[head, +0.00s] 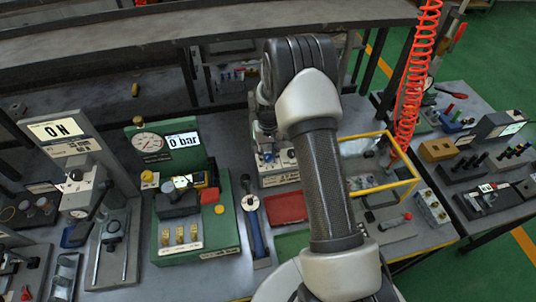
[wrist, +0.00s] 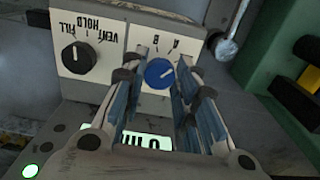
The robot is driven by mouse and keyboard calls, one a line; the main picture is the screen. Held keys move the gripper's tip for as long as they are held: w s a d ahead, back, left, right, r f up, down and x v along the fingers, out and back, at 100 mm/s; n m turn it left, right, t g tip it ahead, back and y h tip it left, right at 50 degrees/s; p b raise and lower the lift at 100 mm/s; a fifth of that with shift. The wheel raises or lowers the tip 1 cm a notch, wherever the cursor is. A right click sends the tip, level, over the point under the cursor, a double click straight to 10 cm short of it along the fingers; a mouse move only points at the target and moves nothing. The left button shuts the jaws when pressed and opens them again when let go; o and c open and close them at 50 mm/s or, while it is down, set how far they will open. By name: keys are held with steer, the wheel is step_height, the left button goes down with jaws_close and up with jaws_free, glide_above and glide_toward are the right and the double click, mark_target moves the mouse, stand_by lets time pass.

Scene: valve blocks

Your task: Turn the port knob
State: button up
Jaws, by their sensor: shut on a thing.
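The valve block (wrist: 118,32) has a pale front face, seen upside down in the wrist view. Its port knob (wrist: 159,73) is blue with a white pointer line, below two small letter marks. The pointer slants up and to the right. My gripper (wrist: 163,66) is shut on this knob, one finger on each side, and partly covers its edges. A black knob (wrist: 79,57) marked FILL, HOLD and VENT sits to the left, clear of the fingers. In the head view the block (head: 279,179) stands beyond my arm, with the gripper (head: 266,154) at it.
A lit display (wrist: 146,141) shows between my fingers. A green gauge stand (head: 226,222) is left of the block. A red tray (head: 287,207) lies in front of it. A yellow frame (head: 384,187) and a hanging red coiled hose (head: 411,85) are to the right.

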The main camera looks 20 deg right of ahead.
mark_target(268, 156)
steer(key=shift+n, duration=1.7)
steer(key=o, duration=1.1)
step_height(268, 156, up, 12)
steer(key=shift+r, duration=0.1)
